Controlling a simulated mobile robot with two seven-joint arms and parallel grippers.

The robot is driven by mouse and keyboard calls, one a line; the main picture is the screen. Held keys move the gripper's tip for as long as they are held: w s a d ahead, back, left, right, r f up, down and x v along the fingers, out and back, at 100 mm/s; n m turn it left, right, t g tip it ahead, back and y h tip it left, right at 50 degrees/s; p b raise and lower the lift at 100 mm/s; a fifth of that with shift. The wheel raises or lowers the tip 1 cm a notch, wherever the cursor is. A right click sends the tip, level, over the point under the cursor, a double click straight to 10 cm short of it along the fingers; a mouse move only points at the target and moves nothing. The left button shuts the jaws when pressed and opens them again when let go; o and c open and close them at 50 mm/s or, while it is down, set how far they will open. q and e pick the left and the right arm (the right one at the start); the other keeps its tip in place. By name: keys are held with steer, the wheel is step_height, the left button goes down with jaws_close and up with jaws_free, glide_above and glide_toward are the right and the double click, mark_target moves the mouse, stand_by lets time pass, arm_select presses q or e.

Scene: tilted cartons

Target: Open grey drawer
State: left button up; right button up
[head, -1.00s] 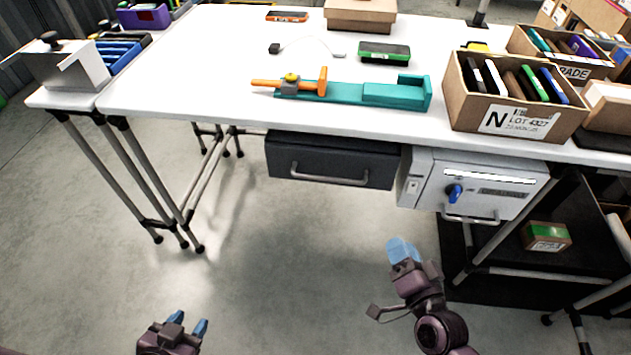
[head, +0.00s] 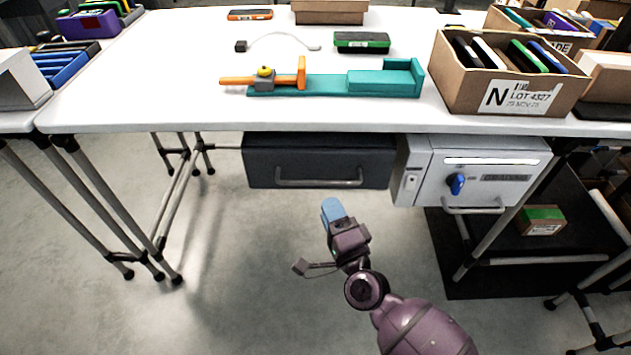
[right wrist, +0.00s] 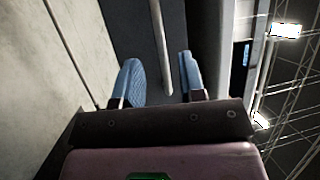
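Two drawers hang under the white table. A dark charcoal drawer (head: 320,158) with a grey bar handle (head: 318,183) is left of a light grey drawer unit (head: 475,170) with a blue knob (head: 457,184) and its own bar handle (head: 472,210). Both look shut. My right gripper (head: 333,211) is just below and in front of the dark drawer's handle, apart from it in the head view. In the right wrist view its two blue fingers (right wrist: 160,78) are open and empty, with the handle bar (right wrist: 159,45) ahead between their lines. My left gripper is out of view.
The table (head: 180,100) carries a teal fixture with an orange clamp (head: 335,83), a carton of devices (head: 510,75) and a green-edged device (head: 361,42). Table legs stand left and right of the drawers. The floor below the dark drawer is clear.

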mark_target(317, 182)
steer(key=x, duration=0.8)
steer(key=shift+b, duration=0.3)
jaws_close()
